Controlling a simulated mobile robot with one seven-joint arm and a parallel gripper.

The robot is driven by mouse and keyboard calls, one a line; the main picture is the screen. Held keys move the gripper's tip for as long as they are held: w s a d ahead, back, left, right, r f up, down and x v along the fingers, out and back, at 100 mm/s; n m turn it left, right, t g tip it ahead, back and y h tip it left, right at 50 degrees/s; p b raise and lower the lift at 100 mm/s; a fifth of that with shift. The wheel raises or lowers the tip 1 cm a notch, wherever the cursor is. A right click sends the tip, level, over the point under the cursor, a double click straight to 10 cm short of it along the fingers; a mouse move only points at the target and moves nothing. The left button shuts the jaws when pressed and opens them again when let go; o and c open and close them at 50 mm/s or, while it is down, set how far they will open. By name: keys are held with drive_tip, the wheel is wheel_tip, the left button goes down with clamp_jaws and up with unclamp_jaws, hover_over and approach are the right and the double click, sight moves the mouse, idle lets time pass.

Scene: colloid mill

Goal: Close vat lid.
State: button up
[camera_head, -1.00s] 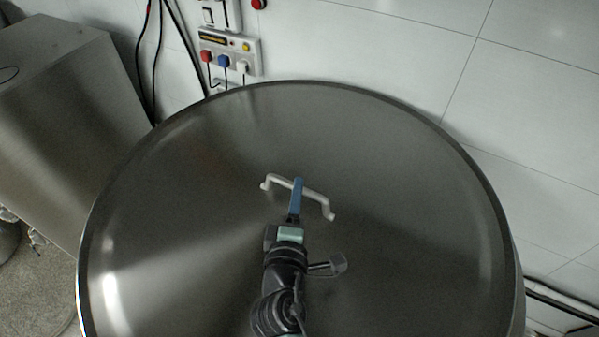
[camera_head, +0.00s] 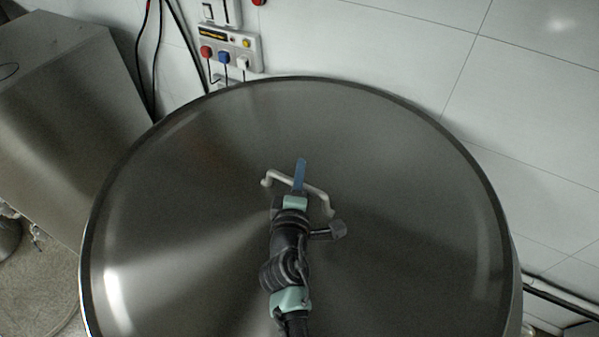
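The vat lid (camera_head: 400,150) is a large round steel disc that fills most of the head view, its brushed surface facing me. A pale bar handle (camera_head: 318,191) stands out near its middle. My gripper (camera_head: 300,174) is at the handle, with a blue finger crossing over the bar and reaching past it. Only one finger shows clearly, so I cannot tell whether the gripper is shut on the bar. The vat's opening is hidden behind the lid.
A steel cabinet (camera_head: 70,110) stands at the left. A white tiled wall (camera_head: 540,110) is behind, with a socket panel (camera_head: 229,50) and dark hanging cables at the upper left. Pipes (camera_head: 560,300) run along the wall at the lower right.

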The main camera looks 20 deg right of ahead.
sight(314, 185)
clamp_jaws()
idle(0.9)
drive_tip(key=shift+s+d, duration=0.15)
drive_tip(key=shift+d, duration=0.3)
drive_tip(key=shift+s+d+p, duration=0.15)
drive_tip(key=shift+s+d, duration=0.05)
drive_tip(key=shift+d, duration=0.4)
drive_tip(key=shift+s+d+p, duration=0.15)
drive_tip(key=shift+d, duration=0.45)
drive_tip(key=o, duration=0.6)
unclamp_jaws()
drive_tip(key=shift+a, duration=0.1)
drive_tip(key=shift+o, duration=0.2)
drive_tip(key=shift+w+a, duration=0.1)
drive_tip(key=shift+a, duration=0.1)
drive_tip(key=shift+s+a, duration=0.35)
drive_tip(key=shift+s, duration=0.15)
drive_tip(key=b+v, duration=0.2)
drive_tip(key=v, duration=0.9)
drive_tip(key=shift+s+r, duration=0.2)
drive_tip(key=shift+s, duration=0.15)
